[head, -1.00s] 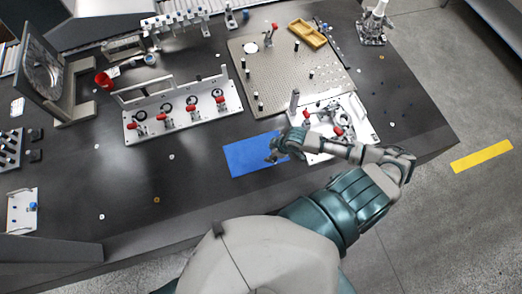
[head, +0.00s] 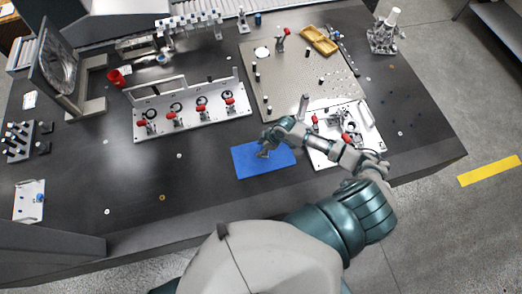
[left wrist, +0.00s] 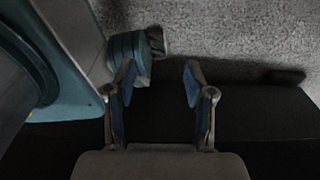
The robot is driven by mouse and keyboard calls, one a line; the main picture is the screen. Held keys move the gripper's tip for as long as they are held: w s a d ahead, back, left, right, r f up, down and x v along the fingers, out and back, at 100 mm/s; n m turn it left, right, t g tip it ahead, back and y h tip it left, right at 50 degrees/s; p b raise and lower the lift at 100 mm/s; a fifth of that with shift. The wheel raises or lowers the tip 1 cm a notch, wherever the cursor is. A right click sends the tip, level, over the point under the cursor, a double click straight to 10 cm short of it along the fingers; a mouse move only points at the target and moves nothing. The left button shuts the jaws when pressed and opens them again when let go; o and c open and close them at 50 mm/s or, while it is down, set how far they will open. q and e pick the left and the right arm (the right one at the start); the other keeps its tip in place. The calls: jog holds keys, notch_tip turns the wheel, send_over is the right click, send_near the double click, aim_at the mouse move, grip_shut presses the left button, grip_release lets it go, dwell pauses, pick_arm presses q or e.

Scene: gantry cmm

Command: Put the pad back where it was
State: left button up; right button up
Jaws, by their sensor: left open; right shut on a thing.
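The blue pad (head: 250,167) lies flat-looking on the dark table, left of the white fixture plate. Whether it touches the table or is slightly raised cannot be told. My right gripper (head: 264,151) is at the pad's upper middle, shut on it; its fingers hide a little of the pad. My left gripper (left wrist: 158,88) shows in the left wrist view, open and empty, with blue-lined fingers apart. It is not in the head view.
The white fixture plate (head: 323,155) with red-handled clamps is close to the right. A perforated plate (head: 290,82) with pegs is behind. A white clamp rail (head: 190,123) is at the back left. The dark table (head: 190,195) is mostly clear left of the pad.

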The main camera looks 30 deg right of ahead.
jog(key=shift+w+a+f, duration=0.15)
jog(key=shift+a, duration=0.2)
jog(key=shift+a+f, duration=0.2)
jog(key=shift+f, duration=1.4)
pick_arm(q)
jog(key=shift+s+a+f, duration=0.1)
jog(key=shift+s+a, duration=0.2)
jog(key=shift+a, duration=0.25)
jog(key=shift+s+a, duration=0.25)
jog(key=shift+a, duration=0.25)
pick_arm(e)
jog(key=shift+d, duration=0.15)
